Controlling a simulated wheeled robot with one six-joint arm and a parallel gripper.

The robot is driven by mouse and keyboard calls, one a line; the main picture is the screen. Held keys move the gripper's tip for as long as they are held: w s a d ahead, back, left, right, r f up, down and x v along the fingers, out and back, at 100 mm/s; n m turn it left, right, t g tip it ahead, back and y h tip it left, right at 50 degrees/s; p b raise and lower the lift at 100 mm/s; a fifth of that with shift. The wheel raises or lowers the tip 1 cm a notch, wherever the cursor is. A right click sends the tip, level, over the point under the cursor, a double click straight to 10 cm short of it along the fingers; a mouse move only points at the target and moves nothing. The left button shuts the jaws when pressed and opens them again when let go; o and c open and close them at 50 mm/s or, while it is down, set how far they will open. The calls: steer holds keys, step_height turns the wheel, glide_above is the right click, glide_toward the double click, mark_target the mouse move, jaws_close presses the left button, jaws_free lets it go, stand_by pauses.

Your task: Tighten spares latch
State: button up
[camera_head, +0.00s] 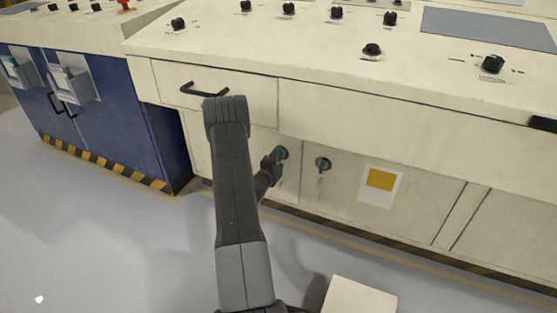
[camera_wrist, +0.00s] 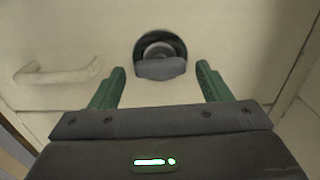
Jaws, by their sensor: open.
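A round dark latch (camera_wrist: 160,46) with a grey grip bar across its lower part is set in a cream door. In the wrist view it lies ahead of my gripper (camera_wrist: 160,69), centred between the two green fingertips. The fingers are open and apart, with nothing held. In the head view my gripper (camera_head: 277,155) is at the lower door left of a second latch (camera_head: 323,164), and it mostly hides the latch before it. I cannot read any label that names the spares latch.
A cream pull handle (camera_wrist: 58,72) is left of the latch in the wrist view. A drawer with a black handle (camera_head: 204,90) is above my gripper. A yellow-and-white label (camera_head: 381,180) is to the right. Blue cabinets (camera_head: 125,112) stand at left.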

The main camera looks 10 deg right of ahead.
steer(key=p+v, duration=0.3)
steer(key=v, duration=1)
steer(key=shift+a, duration=0.2)
steer(key=shift+s, duration=0.1)
steer(key=b+x, duration=0.3)
steer(key=x, duration=1)
steer(key=shift+d, duration=0.1)
steer(key=shift+w+d, duration=0.2)
steer(key=shift+w, duration=0.15)
steer(key=shift+s+a, duration=0.1)
